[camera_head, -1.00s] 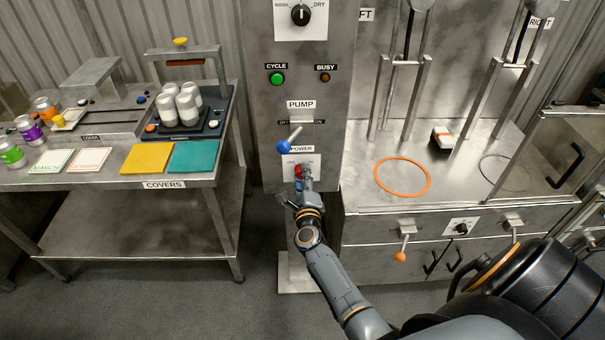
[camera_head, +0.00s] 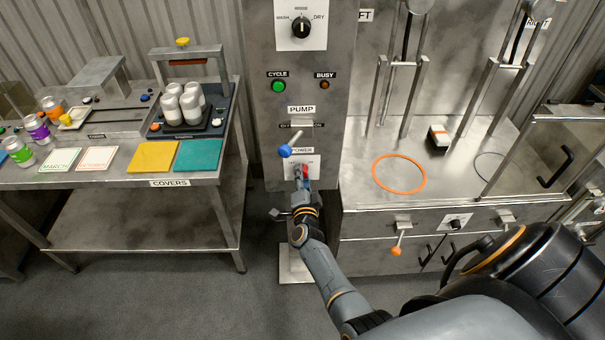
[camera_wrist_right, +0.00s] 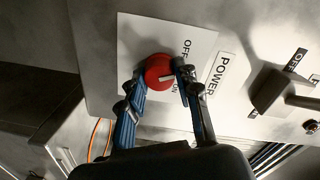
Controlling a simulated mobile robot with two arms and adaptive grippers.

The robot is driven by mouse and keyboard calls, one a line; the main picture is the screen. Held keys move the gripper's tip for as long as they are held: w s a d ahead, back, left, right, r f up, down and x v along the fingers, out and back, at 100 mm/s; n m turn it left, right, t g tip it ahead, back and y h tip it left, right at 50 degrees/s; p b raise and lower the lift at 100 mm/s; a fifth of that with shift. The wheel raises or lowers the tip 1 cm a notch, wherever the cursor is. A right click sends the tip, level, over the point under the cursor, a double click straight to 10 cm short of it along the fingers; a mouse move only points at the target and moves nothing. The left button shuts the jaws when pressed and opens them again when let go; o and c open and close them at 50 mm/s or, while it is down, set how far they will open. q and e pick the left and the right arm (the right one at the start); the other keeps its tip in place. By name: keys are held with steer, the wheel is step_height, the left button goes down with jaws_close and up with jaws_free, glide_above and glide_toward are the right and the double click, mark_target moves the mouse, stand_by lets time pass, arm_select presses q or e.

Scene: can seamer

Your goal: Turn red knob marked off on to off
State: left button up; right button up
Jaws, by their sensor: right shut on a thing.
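The red knob (camera_head: 305,171) sits on the white plate under the POWER label on the grey panel in the head view, partly hidden by my gripper. In the right wrist view the red knob (camera_wrist_right: 157,70) is between the two blue-padded fingers of my right gripper (camera_wrist_right: 165,88), which is shut on it. A short pale mark on the knob's face points toward the right finger. The OFF label (camera_wrist_right: 187,47) and the partly covered ON label (camera_wrist_right: 175,88) are beside the knob. My right gripper (camera_head: 301,184) reaches up to the panel from below. My left gripper is not in view.
A blue-tipped PUMP lever (camera_head: 286,151) is just above the knob. The green CYCLE button (camera_head: 278,86) is higher up. A covers table (camera_head: 110,187) stands left, and a steel machine with an orange ring (camera_head: 399,173) stands right.

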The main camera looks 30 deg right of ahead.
steer(key=shift+n+p, duration=0.5)
steer(key=shift+n, duration=1.1)
steer(key=shift+h, duration=0.3)
steer(key=o, duration=1.1)
steer(key=shift+o, duration=0.2)
